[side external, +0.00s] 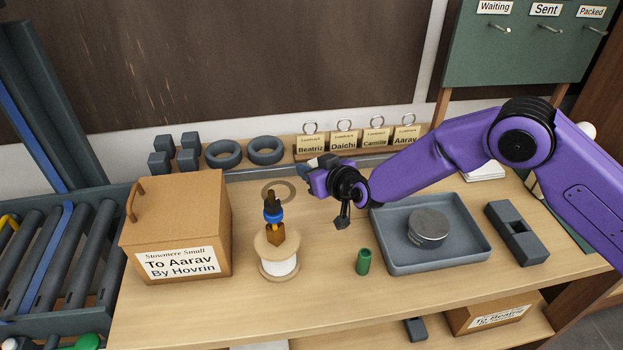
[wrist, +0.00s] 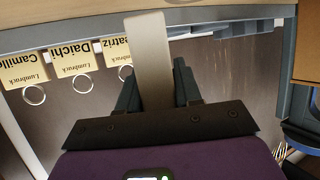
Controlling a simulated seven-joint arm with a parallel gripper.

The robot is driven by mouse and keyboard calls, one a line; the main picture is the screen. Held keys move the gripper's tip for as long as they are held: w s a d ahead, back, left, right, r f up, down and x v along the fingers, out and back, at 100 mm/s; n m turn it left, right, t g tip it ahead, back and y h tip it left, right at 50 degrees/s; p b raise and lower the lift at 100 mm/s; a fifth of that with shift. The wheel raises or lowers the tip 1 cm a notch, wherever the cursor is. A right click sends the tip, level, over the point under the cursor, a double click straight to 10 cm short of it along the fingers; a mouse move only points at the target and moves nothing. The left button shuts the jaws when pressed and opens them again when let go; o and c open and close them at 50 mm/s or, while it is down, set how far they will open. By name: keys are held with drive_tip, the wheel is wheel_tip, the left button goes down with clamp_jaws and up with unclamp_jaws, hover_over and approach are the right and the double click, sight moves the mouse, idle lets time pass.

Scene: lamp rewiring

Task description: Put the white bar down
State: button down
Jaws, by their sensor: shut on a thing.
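The white bar (wrist: 150,50) shows in the wrist view as a flat pale strip between the fingers, running up and away past the fingertips. My gripper (wrist: 156,82) is shut on it. In the side external view my gripper (side external: 318,164) is above the back of the table, pointing left toward the name cards. I cannot make out the bar there; the fingers are small and partly hidden by the wrist.
A cardboard box (side external: 175,215) stands left, beside a spool (side external: 278,265) with amber and blue parts on top. Name cards (side external: 343,140) line the back. The front table strip is clear.

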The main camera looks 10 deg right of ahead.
drive_tip(key=shift+w+a+f, duration=0.1)
drive_tip(key=shift+w+f, duration=0.1)
drive_tip(key=shift+f, duration=1.55)
drive_tip(key=shift+f, duration=0.1)
drive_tip(key=c, duration=0.8)
unclamp_jaws()
drive_tip(key=shift+o, duration=0.2)
drive_tip(key=shift+s+d+r, duration=0.2)
drive_tip(key=shift+s+r, duration=0.15)
drive_tip(key=shift+s, duration=0.2)
drive_tip(key=v, duration=0.4)
drive_tip(key=shift+r, duration=0.3)
wheel_tip(320, 180, up, 6)
drive_tip(key=shift+r, duration=0.15)
